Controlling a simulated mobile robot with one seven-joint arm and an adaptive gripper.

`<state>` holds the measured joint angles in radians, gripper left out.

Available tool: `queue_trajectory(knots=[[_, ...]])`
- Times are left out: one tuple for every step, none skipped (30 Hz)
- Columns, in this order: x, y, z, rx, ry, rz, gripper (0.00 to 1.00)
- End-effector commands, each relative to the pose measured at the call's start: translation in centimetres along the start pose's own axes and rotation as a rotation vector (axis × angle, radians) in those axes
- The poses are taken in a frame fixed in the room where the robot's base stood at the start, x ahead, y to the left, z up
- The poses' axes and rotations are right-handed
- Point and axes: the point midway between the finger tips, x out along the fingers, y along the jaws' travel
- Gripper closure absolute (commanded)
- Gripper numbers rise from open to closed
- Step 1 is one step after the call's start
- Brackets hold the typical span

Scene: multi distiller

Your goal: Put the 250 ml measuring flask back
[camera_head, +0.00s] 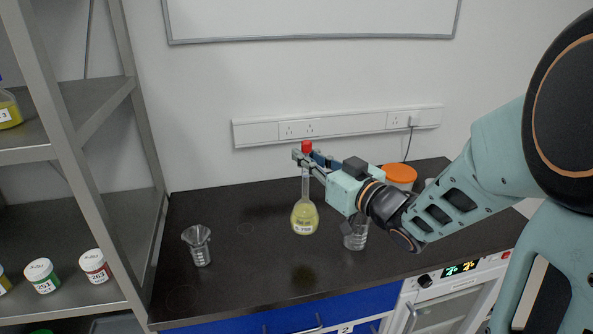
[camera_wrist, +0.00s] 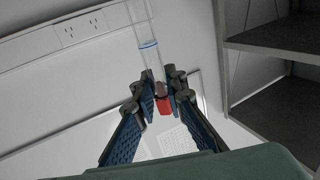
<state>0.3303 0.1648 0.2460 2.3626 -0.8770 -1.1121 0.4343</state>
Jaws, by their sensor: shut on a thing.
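The measuring flask (camera_head: 304,217) has a round bulb with yellow liquid, a white label, a long clear neck and a red stopper. In the head view it hangs upright over the black bench; I cannot tell for sure whether its base touches the bench. My gripper (camera_head: 302,158) is shut on the upper neck, just below the red stopper. In the wrist view my gripper (camera_wrist: 160,90) closes around the clear neck (camera_wrist: 147,45) beside the stopper (camera_wrist: 163,104). The bulb is out of the wrist view. The label is too small to read.
A glass beaker with a funnel (camera_head: 199,246) stands at the bench's left. Another glass beaker (camera_head: 356,234) stands under my wrist, with an orange-lidded container (camera_head: 399,175) behind. A metal shelf (camera_head: 97,218) with labelled jars is at the left. The bench (camera_head: 235,285) is clear in front.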

Motion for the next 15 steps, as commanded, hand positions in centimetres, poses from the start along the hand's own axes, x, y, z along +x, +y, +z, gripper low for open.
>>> queue_trajectory(knots=[[0.8, -0.1, 1.2, 0.006, 0.0, -0.003, 1.0], [1.1, -0.2, 1.8, 0.004, -0.001, -0.003, 1.0], [1.7, -0.3, 2.5, 0.005, -0.001, -0.002, 1.0], [2.1, -0.3, 2.8, 0.004, 0.0, -0.003, 1.0], [2.4, -0.4, 3.2, 0.004, 0.0, -0.003, 1.0], [2.9, -0.4, 3.7, 0.003, 0.001, -0.002, 1.0], [3.1, -0.5, 4.1, 0.003, 0.0, -0.002, 1.0], [3.4, -0.5, 4.3, 0.001, 0.001, -0.002, 1.0], [3.6, -0.5, 4.6, 0.002, 0.001, -0.002, 1.0], [3.8, -0.5, 4.8, 0.001, 0.002, -0.001, 1.0], [3.9, -0.5, 4.8, 0.0, 0.002, -0.001, 1.0], [4.0, -0.5, 5.0, -0.001, 0.002, -0.001, 1.0], [4.1, -0.5, 5.1, -0.001, 0.002, -0.001, 1.0], [4.2, -0.5, 5.3, -0.001, 0.002, -0.001, 1.0], [4.5, -0.6, 5.6, 0.001, 0.002, -0.001, 1.0]])
